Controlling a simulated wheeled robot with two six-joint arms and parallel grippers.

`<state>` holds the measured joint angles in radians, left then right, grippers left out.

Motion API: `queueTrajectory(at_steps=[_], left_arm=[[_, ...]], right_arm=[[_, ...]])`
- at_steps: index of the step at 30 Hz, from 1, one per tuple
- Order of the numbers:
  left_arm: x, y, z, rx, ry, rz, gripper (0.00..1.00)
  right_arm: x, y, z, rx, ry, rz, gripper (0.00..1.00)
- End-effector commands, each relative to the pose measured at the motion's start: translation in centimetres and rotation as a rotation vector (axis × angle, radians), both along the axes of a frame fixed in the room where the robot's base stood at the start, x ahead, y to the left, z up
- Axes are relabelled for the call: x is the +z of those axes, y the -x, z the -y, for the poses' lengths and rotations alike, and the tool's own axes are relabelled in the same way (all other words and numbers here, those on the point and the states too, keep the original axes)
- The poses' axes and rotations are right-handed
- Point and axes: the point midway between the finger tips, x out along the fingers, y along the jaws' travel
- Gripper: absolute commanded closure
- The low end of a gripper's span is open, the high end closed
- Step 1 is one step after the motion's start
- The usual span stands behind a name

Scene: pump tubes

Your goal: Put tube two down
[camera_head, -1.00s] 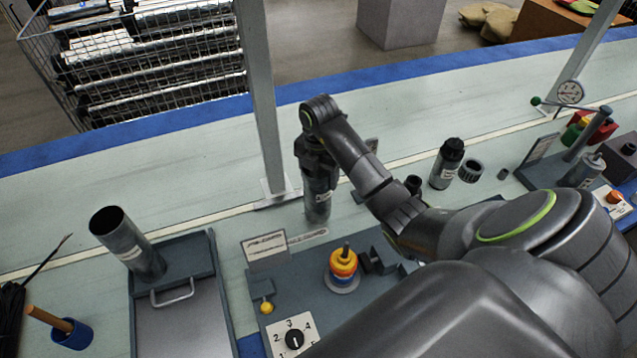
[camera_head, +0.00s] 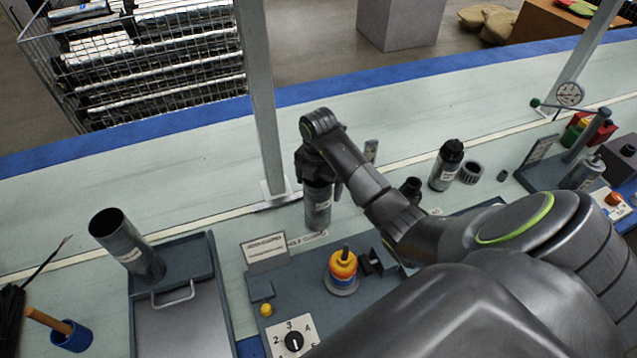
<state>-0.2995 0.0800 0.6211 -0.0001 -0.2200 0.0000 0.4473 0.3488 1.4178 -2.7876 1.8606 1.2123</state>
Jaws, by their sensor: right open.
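A grey metal tube with a white label (camera_head: 318,208) stands upright on the pale bench behind the fixture plate. My right gripper (camera_head: 318,178) is over its top, pointing down, with its fingers open around the tube's upper end. The arm hides the tube's top. A second, open-topped grey tube (camera_head: 127,245) stands slightly tilted in the picture at the back of the grey tray (camera_head: 205,285). Another labelled tube with a black cap (camera_head: 445,166) stands farther right. My left gripper is not in view.
A fixture plate (camera_head: 310,315) holds a yellow and blue stacked part (camera_head: 342,268), a sign (camera_head: 265,252) and a numbered dial (camera_head: 293,341). An upright post (camera_head: 262,120) rises close left of the gripper. A ribbed ring (camera_head: 470,172) lies at right.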

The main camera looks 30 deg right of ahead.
Motion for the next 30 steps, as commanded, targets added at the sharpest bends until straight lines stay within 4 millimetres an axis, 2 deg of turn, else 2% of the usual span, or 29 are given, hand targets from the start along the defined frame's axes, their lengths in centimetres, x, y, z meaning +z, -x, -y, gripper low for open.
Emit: queueTrajectory(at_steps=[5, 8, 12, 15, 21, 30], left_arm=[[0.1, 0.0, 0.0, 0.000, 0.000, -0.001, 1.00], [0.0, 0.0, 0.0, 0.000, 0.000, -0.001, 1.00], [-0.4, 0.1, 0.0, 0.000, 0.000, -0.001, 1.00], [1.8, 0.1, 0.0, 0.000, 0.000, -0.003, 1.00], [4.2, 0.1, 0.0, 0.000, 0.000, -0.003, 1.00], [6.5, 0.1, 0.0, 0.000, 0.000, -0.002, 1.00]], right_arm=[[0.8, -0.1, 0.0, 0.001, 0.000, 0.002, 0.09], [2.3, -0.1, 0.0, 0.000, 0.001, 0.005, 0.09], [5.5, -0.1, 0.1, 0.001, 0.003, 0.007, 0.09], [7.4, 0.0, 0.0, 0.000, 0.000, 0.001, 0.09], [9.8, 0.0, 0.0, 0.000, 0.000, 0.000, 0.09], [12.0, 0.0, 0.0, 0.000, 0.000, 0.000, 0.09]])
